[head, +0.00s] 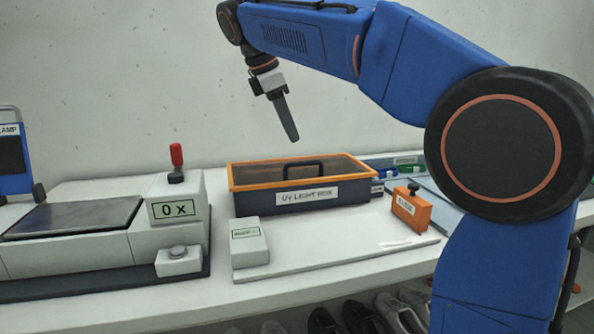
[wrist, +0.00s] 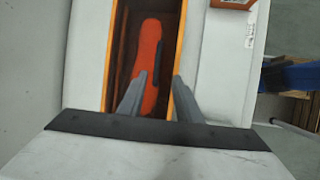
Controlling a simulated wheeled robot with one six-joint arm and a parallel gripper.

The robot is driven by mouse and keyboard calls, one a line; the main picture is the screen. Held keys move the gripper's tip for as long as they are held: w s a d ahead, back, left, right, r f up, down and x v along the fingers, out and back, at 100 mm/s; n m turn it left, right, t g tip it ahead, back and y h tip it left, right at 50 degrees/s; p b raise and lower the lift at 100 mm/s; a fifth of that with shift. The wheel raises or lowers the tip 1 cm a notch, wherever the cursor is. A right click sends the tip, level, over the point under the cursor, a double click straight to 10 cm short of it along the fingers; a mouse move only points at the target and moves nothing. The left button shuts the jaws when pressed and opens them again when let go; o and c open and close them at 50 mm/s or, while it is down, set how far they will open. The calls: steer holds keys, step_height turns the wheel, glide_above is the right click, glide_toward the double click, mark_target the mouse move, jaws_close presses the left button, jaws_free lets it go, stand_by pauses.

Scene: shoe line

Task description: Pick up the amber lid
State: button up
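The amber lid (head: 257,174) is a see-through brownish panel in an orange frame with a dark bar handle (head: 303,168). It lies on the dark blue box labelled UV LIGHT BOX (head: 250,204). In the wrist view the lid's orange frame (wrist: 181,45) and handle (wrist: 157,62) show, with a red-orange sole-shaped piece (wrist: 150,40) seen through the panel. My gripper (head: 294,138) hangs above the box, clear of the handle, fingers pointing down. In the wrist view my gripper (wrist: 160,88) has its two fingers apart with nothing held between them.
A press-like machine with a 0 X display (head: 172,209) and red knob stands left. A small white labelled box (head: 249,242) and an orange block (head: 410,212) stand in front of the light box, with bare white surface between them. Shoes (head: 360,316) sit below the bench.

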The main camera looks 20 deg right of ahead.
glide_above(302, 163)
steer(key=s+a, duration=0.2)
steer(key=f, duration=0.5)
steer(key=shift+w, duration=0.25)
steer(key=shift+w+x, duration=0.15)
steer(key=shift+x, duration=1.15)
steer(key=shift+w+x, duration=0.15)
steer(key=shift+x, duration=1.15)
steer(key=shift+r, duration=0.1)
jaws_close()
